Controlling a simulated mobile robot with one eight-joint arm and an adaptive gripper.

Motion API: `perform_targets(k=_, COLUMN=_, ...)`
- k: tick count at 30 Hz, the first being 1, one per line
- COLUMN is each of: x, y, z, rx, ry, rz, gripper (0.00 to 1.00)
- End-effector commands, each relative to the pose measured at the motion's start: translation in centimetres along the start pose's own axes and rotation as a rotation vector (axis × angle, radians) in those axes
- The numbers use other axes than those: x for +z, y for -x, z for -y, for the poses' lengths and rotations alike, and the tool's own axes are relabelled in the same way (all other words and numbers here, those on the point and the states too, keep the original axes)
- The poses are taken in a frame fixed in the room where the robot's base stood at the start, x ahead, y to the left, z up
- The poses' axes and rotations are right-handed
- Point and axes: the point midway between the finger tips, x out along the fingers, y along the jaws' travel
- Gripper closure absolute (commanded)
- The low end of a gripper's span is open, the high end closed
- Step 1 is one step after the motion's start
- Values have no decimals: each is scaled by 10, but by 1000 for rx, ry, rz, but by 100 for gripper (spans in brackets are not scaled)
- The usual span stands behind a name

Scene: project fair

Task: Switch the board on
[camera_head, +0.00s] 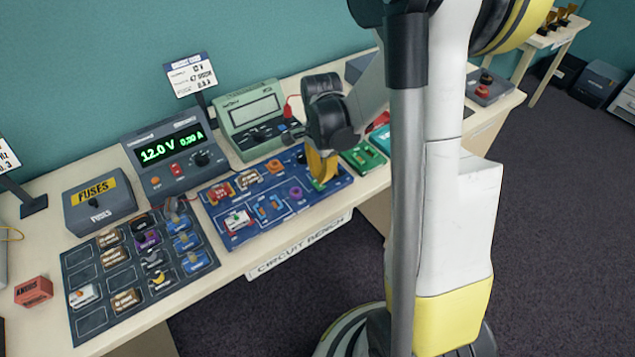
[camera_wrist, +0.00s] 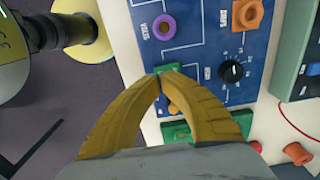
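The blue circuit board (camera_head: 288,214) lies on the bench and carries several colored modules and printed lines. It also fills the upper middle of the wrist view (camera_wrist: 194,58). My gripper (camera_head: 323,180) is over the board's right part, with its yellow fingers pointing down. In the wrist view its fingertips (camera_wrist: 163,78) come together at a small green part (camera_wrist: 167,69) on the board, largely hidden behind them. I cannot tell whether they touch it. A black knob (camera_wrist: 232,71) is right of the fingertips. The board's switch is not clearly visible.
The power supply (camera_head: 170,155) reads 12.0 V and 0.00 A. A green meter (camera_head: 250,118) stands behind the board. A grey fuses box (camera_head: 98,207) and a dark parts tray (camera_head: 205,262) are at left. A green module (camera_head: 363,157) lies right of the board.

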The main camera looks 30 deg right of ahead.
Motion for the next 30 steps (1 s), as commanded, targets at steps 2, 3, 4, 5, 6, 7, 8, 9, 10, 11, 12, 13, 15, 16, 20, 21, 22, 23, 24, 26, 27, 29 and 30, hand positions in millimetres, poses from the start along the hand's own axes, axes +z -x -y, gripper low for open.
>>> perform_targets(k=2, x=0, y=0, z=0, rx=0, ry=0, rz=0, gripper=100)
perform_targets(k=3, x=0, y=0, z=0, rx=0, ry=0, rz=0, gripper=100)
perform_targets(k=4, x=0, y=0, z=0, rx=0, ry=0, rz=0, gripper=100)
perform_targets(k=5, x=0, y=0, z=0, rx=0, ry=0, rz=0, gripper=100)
perform_targets(k=6, x=0, y=0, z=0, rx=0, ry=0, rz=0, gripper=100)
perform_targets(k=7, x=0, y=0, z=0, rx=0, ry=0, rz=0, gripper=100)
perform_targets(k=8, x=0, y=0, z=0, rx=0, ry=0, rz=0, gripper=100)
perform_targets(k=9, x=0, y=0, z=0, rx=0, ry=0, rz=0, gripper=100)
perform_targets(k=10, x=0, y=0, z=0, rx=0, ry=0, rz=0, gripper=100)
perform_targets(k=11, x=0, y=0, z=0, rx=0, ry=0, rz=0, gripper=100)
perform_targets(k=12, x=0, y=0, z=0, rx=0, ry=0, rz=0, gripper=100)
perform_targets(k=13, x=0, y=0, z=0, rx=0, ry=0, rz=0, gripper=100)
perform_targets(k=15, x=0, y=-1, z=0, rx=0, ry=0, rz=0, gripper=100)
perform_targets(k=16, x=0, y=-1, z=0, rx=0, ry=0, rz=0, gripper=100)
perform_targets(k=20, x=0, y=-3, z=0, rx=0, ry=0, rz=0, gripper=100)
perform_targets(k=21, x=0, y=-4, z=0, rx=0, ry=0, rz=0, gripper=100)
perform_targets(k=22, x=0, y=-4, z=0, rx=0, ry=0, rz=0, gripper=100)
perform_targets(k=23, x=0, y=-4, z=0, rx=0, ry=0, rz=0, gripper=100)
perform_targets(k=24, x=0, y=-5, z=0, rx=0, ry=0, rz=0, gripper=100)
perform_targets(k=26, x=0, y=-6, z=0, rx=0, ry=0, rz=0, gripper=100)
perform_targets(k=27, x=0, y=-7, z=0, rx=0, ry=0, rz=0, gripper=100)
perform_targets(k=29, x=0, y=-7, z=0, rx=0, ry=0, rz=0, gripper=100)
perform_targets(k=30, x=0, y=-8, z=0, rx=0, ry=0, rz=0, gripper=100)
